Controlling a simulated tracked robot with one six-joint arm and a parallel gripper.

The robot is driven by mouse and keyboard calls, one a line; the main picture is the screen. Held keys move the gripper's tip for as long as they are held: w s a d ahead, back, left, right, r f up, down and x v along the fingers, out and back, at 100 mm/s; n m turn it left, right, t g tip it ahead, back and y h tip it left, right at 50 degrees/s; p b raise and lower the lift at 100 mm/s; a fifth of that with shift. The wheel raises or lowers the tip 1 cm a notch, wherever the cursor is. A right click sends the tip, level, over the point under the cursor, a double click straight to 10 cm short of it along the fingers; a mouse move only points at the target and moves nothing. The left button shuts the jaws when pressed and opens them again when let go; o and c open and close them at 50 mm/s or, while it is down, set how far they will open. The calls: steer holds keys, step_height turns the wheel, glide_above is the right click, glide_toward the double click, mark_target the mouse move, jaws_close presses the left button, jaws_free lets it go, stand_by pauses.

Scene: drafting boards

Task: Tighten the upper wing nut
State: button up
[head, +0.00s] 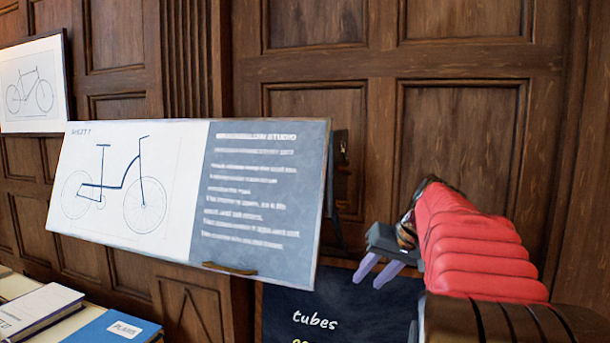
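A tilted drafting board (190,185) carries a bicycle drawing on its left part and a grey text panel on its right. Dark hardware (342,172) shows just past the board's right edge. It is too small and dark for me to make out a wing nut there. My gripper (368,283) is right of the board and lower than that hardware, pointing down and left. Its two purple fingers stand apart with nothing between them. The back of the board is hidden from this view.
A dark chalkboard (340,310) lettered "tubes" stands below my gripper. A blue book (115,328) and a white book (38,308) lie at lower left. A framed bicycle drawing (32,85) is at upper left. Wood panelling (455,130) closes the background.

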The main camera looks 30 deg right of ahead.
mark_target(345, 168)
steer(key=d+r+n+t+y, duration=0.1)
steer(key=d+r+n+t, duration=0.45)
steer(key=d+r, duration=1)
steer(key=s+a+r+n+y, duration=0.1)
steer(key=a+r+n+y, duration=0.1)
steer(key=a+r+n, duration=0.2)
steer(key=s+a+r+n+t+y, duration=0.1)
steer(key=a+r+n+y, duration=0.1)
steer(key=r+n, duration=0.6)
steer(key=shift+a+r+n, duration=0.15)
steer(key=shift+a+n, duration=0.7)
steer(key=shift+n, duration=0.3)
steer(key=shift+w, duration=0.1)
steer(key=x, duration=1.3)
steer(key=shift+w+a, duration=0.25)
jaws_close()
